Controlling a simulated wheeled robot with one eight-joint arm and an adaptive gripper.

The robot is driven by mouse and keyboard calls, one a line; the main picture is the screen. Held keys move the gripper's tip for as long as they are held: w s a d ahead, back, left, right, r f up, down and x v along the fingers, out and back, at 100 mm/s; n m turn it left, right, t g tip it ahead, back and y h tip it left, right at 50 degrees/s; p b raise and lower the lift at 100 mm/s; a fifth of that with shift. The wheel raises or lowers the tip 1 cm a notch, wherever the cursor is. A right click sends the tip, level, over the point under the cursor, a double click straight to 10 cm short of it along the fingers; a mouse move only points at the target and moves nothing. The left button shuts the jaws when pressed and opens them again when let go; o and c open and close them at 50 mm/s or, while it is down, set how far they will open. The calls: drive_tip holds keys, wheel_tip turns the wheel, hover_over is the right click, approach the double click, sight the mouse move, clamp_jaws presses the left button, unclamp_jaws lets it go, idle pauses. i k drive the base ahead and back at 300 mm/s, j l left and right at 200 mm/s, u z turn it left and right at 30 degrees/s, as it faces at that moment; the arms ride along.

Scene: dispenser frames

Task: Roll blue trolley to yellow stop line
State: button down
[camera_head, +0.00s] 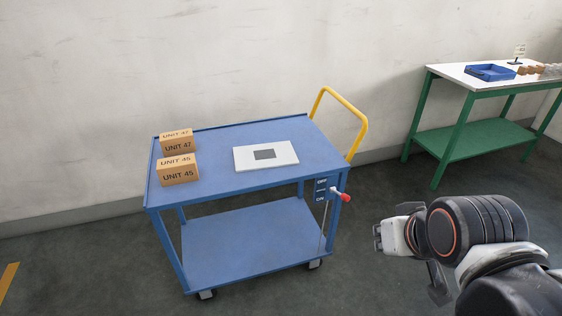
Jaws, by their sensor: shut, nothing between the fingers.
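The blue trolley (225,139) stands near the wall, with an upper and a lower shelf and small dark casters. Its yellow push handle (352,118) rises at its right end. A lever with a red knob (345,198) sits at its front right corner beside OFF and ON labels (321,191); I cannot tell which label it is set to. Part of a yellow line (8,279) shows on the floor at the far left, apart from the trolley. My gripper (380,237) is shut and empty, right of the trolley and apart from it.
Cartons marked UNIT 47 (177,142) and UNIT 45 (178,170) and a pale flat panel (248,159) lie on the trolley's top. A green-legged table (447,72) with a blue tray (489,73) stands at the right. The floor between trolley and yellow line looks clear.

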sight(224, 248)
drive_tip(key=i+l+u, duration=0.4)
drive_tip(key=u, duration=0.15)
drive_tip(key=i+l+u, duration=0.15)
drive_tip(key=l+u, duration=0.15)
drive_tip(key=l, duration=0.15)
drive_tip(key=i+l+u, duration=0.1)
drive_tip(key=l+u, duration=0.2)
drive_tip(key=i+l+u, duration=0.1)
drive_tip(key=l+u, duration=0.15)
drive_tip(key=l, duration=0.2)
drive_tip(key=i+l, duration=0.1)
drive_tip(key=l, duration=0.7)
drive_tip(key=i+l+u, duration=0.1)
drive_tip(key=l, duration=0.7)
drive_tip(key=i+l, duration=0.15)
drive_tip(key=l, duration=0.65)
drive_tip(key=u, duration=0.05)
